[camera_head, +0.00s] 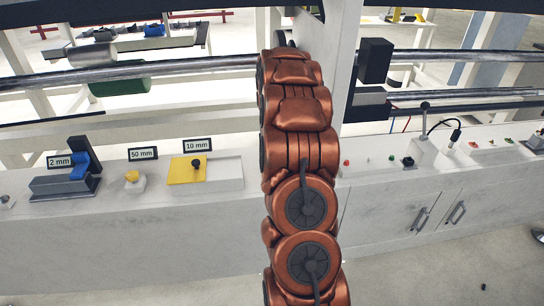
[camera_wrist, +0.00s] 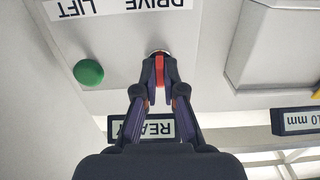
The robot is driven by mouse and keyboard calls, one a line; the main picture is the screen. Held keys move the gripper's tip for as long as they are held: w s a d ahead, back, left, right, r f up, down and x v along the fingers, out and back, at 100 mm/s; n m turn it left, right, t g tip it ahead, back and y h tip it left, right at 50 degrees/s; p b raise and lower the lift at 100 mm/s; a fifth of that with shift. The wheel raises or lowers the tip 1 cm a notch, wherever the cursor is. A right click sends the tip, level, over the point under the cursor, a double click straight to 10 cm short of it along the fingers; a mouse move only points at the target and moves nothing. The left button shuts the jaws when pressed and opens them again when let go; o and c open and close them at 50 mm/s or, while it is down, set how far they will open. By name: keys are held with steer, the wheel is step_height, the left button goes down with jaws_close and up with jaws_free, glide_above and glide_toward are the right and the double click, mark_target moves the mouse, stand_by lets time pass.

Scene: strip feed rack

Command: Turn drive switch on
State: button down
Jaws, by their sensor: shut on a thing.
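In the wrist view, which is upside down, my gripper (camera_wrist: 160,76) is shut on the drive switch, a narrow red lever (camera_wrist: 159,69) with a silvery base. The switch stands on a pale panel beside the label DRIVE (camera_wrist: 160,4). The fingertips hide much of the switch, so I cannot tell its exact position. My arm rises through the middle of the head view; the gripper and the switch do not show there.
A green round button (camera_wrist: 89,72) sits near the LIFT label (camera_wrist: 77,8). A READY sign (camera_wrist: 158,128) is partly behind my fingers. A 10 mm sign (camera_wrist: 302,120) is at the right. In the head view, a yellow plate (camera_head: 182,171) and a blue-and-grey block (camera_head: 62,184) stand on the bench.

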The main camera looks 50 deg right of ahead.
stand_by(0.3)
steer(key=c, duration=1.3)
jaws_free()
steer(key=shift+r, duration=0.15)
step_height(320, 180, up, 12)
steer(key=shift+f, duration=0.1)
